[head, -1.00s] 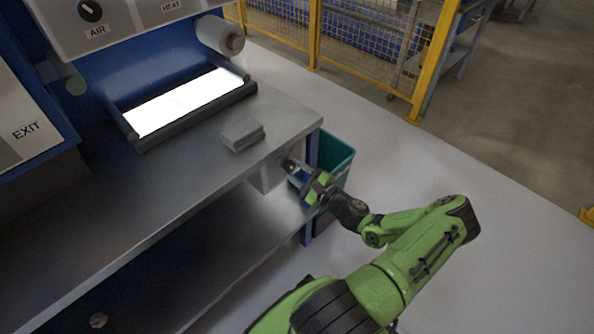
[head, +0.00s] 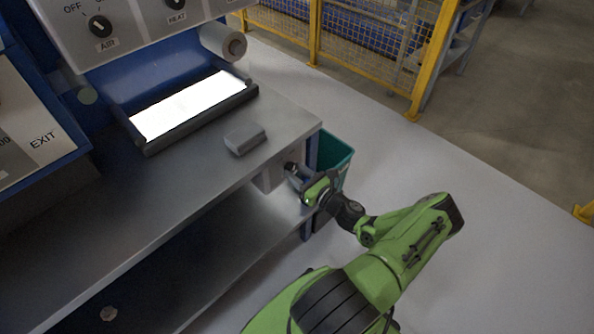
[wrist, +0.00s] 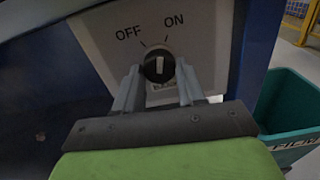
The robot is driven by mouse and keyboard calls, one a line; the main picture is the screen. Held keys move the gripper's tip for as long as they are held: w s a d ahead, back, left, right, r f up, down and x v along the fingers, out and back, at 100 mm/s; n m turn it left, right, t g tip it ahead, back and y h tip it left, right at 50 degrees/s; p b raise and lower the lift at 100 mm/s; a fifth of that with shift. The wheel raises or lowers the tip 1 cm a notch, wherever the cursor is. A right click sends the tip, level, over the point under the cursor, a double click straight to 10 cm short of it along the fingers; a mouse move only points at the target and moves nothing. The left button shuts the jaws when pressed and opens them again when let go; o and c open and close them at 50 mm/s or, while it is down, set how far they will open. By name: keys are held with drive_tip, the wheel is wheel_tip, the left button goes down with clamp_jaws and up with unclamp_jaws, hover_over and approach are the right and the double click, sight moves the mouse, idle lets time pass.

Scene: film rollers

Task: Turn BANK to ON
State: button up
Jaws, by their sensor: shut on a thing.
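The round black knob (wrist: 159,65) sits on a pale panel (wrist: 205,40) in the wrist view, with OFF printed at upper left and ON at upper right. Its white pointer mark looks about upright, between the two words. A label below the knob is mostly hidden, so I cannot read it in full. My gripper (wrist: 158,80) is shut on the knob, one finger at each side. In the head view, my gripper (head: 300,175) reaches the small box under the bench's right end, and the knob (head: 289,166) shows dark at its tips.
The steel bench top (head: 190,190) lies above and left of my gripper, with a grey block (head: 245,139) on it. A teal bin (head: 334,158) stands close behind my gripper, also in the wrist view (wrist: 290,110). The floor to the right is clear.

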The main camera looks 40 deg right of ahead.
drive_tip(key=shift+m, duration=1.5)
drive_tip(key=o, duration=1.1)
drive_tip(key=shift+c, duration=0.2)
drive_tip(key=s+p, duration=0.2)
drive_tip(key=s, duration=1.3)
drive_tip(key=shift+s+d+p, duration=0.2)
drive_tip(key=shift+s+p, duration=0.1)
drive_tip(key=shift+s, duration=0.1)
